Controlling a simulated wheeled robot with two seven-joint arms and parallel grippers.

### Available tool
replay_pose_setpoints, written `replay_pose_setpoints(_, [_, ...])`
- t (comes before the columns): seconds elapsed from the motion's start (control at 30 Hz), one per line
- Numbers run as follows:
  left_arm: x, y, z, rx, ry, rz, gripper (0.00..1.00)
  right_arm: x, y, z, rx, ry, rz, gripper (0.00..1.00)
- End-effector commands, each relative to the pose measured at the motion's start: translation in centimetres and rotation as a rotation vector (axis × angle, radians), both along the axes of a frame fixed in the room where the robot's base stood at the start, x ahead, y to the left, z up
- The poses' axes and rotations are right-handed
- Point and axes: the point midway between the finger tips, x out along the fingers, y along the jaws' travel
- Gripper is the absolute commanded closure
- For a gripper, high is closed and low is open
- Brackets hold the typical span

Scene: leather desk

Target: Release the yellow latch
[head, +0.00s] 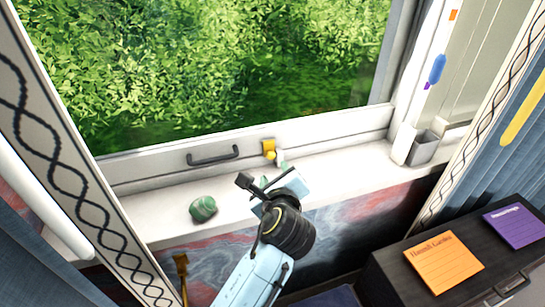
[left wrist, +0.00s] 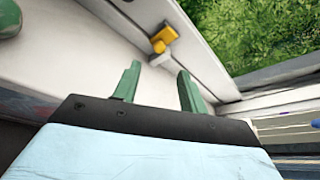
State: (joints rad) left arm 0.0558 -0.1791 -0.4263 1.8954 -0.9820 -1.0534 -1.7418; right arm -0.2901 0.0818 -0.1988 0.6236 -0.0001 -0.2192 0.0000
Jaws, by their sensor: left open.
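The yellow latch (head: 269,148) is fixed low on the white window frame, right of a dark handle. It also shows in the left wrist view (left wrist: 163,38), with a small whitish piece (left wrist: 161,60) just below it. My left gripper (head: 264,179) is over the sill, a little below the latch in the head view. In the left wrist view its two green fingers (left wrist: 160,83) are apart with nothing between them. The latch lies beyond the fingertips, roughly in line with the gap, and is not touched. My right gripper is not in view.
A green stone-like object (head: 203,208) stands on the white sill (head: 160,217), left of my gripper. The dark window handle (head: 213,156) is to the left of the latch. A grey cup (head: 424,147) stands at the right end. Orange notes (head: 444,264) lie on a dark cabinet.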

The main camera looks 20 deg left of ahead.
Motion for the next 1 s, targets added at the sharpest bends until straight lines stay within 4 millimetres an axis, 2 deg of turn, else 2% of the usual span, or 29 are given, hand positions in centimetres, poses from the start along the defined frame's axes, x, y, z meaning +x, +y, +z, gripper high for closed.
replay_pose_setpoints(0.1, [2.4,0.9,-0.9,0.001,-0.001,0.001,0.58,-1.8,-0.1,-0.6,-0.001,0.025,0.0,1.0])
replay_pose_setpoints(0.17, [3.6,1.4,-1.4,0.003,-0.001,0.0,0.58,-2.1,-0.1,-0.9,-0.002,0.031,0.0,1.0])
replay_pose_setpoints(0.3, [6.1,2.3,-2.3,0.0,-0.001,0.001,0.58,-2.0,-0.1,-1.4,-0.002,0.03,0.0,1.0])
replay_pose_setpoints(0.5, [8.5,3.2,-3.2,-0.001,0.0,-0.001,0.58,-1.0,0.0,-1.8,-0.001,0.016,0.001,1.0])
replay_pose_setpoints(0.7, [9.3,3.5,-3.4,-0.002,0.001,-0.001,0.58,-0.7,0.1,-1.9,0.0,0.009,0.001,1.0])
replay_pose_setpoints(0.93, [9.3,3.5,-3.4,-0.002,0.001,-0.001,0.58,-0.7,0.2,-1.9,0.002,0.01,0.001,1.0])
replay_pose_setpoints(1.0, [9.3,3.5,-3.4,-0.002,0.001,-0.001,0.67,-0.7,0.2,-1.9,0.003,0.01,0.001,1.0])
